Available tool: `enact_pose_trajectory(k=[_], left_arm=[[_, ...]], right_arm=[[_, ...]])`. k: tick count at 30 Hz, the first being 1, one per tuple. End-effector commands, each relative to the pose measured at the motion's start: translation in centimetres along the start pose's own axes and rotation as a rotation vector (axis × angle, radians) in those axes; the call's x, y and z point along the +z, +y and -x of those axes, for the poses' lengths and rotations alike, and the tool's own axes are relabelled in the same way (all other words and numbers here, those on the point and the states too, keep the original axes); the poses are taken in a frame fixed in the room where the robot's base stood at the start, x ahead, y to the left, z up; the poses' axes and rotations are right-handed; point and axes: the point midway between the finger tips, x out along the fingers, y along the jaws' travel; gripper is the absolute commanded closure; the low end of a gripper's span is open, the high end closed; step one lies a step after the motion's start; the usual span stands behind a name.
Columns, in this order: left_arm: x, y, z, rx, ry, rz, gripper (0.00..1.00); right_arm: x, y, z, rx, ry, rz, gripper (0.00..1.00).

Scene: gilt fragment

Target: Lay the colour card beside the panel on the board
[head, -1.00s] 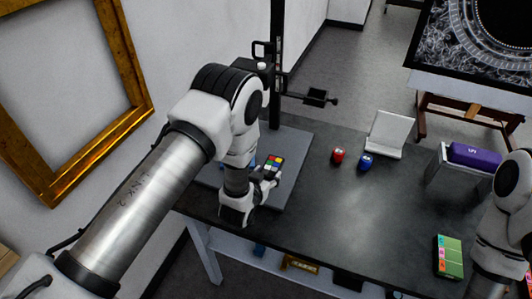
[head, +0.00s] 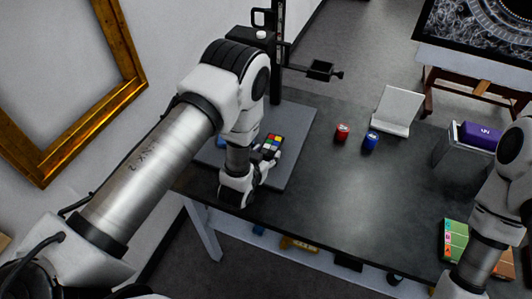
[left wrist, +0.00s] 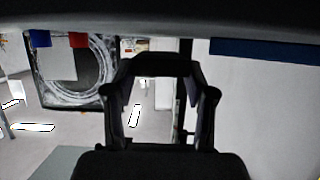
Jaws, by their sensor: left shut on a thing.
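The colour card (head: 272,143), dark with bright coloured squares, is held by my left gripper (head: 262,160) over the grey board (head: 296,160) at the back left of the table. The gripper is shut on it; its dark fingers also show in the left wrist view (left wrist: 160,100). Whether the card touches the board I cannot tell. A small blue patch (head: 221,142) shows left of my arm; the arm hides much of the board there, and I cannot make out the panel. My right arm comes in at the right edge; its gripper is out of view.
A red jar (head: 342,132) and a blue jar (head: 371,140) stand right of the board, near a white stand (head: 397,110). A purple roll (head: 482,135) lies on a rack at the right. A striped green box (head: 454,243) is by my right arm. The table's middle is clear.

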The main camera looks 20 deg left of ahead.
Motion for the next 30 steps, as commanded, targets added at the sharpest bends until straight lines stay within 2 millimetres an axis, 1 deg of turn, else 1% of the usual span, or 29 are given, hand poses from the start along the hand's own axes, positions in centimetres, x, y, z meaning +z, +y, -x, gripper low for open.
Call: enact_pose_trajectory(k=[2, 5, 6, 7, 8, 17, 20, 22, 23, 24, 26, 30], left_arm=[[0.4, 0.0, -0.2, 0.000, 0.000, 0.000, 0.85], [0.3, 0.0, -0.2, 0.000, 0.001, 0.000, 0.85], [0.3, 0.0, -0.2, 0.000, 0.000, 0.000, 0.38], [0.3, 0.0, -0.2, 0.000, 0.000, 0.001, 0.27], [0.4, 0.0, -0.1, 0.000, 0.000, 0.000, 0.20], [0.4, 0.0, -0.1, 0.000, -0.002, 0.001, 0.20], [-0.4, 0.0, 0.2, 0.000, -0.001, 0.000, 0.20], [-1.4, 0.0, 0.7, 0.000, -0.001, 0.000, 0.20], [-0.5, 0.0, 1.1, 0.001, -0.004, -0.001, 0.20], [-0.4, 0.0, 2.0, 0.001, -0.005, -0.001, 0.20], [-0.4, 0.0, 3.6, 0.001, -0.005, -0.001, 0.20], [-0.3, 0.0, 7.5, 0.001, -0.004, -0.002, 0.20]], right_arm=[[0.0, 0.0, -0.4, 0.000, 0.000, 0.000, 0.60], [0.0, 0.0, -0.3, 0.000, 0.001, 0.000, 0.60], [0.0, 0.0, -0.3, 0.000, 0.000, 0.000, 0.60], [0.0, 0.0, -0.3, 0.000, 0.000, 0.000, 0.60], [0.0, 0.0, -0.3, 0.000, 0.000, 0.000, 0.60], [0.0, 0.0, -0.3, 0.000, 0.001, 0.000, 0.60], [0.0, 0.0, 0.5, 0.000, 0.000, 0.000, 0.60], [0.0, 0.0, 1.4, 0.000, 0.001, 0.000, 0.60], [-0.1, 0.0, 0.5, 0.000, 0.002, 0.000, 0.60], [-0.1, 0.0, 0.0, 0.000, 0.002, 0.000, 0.60], [0.0, 0.0, -0.5, 0.000, 0.000, 0.000, 0.60], [0.0, 0.0, -1.5, 0.000, 0.000, 0.000, 0.60]])
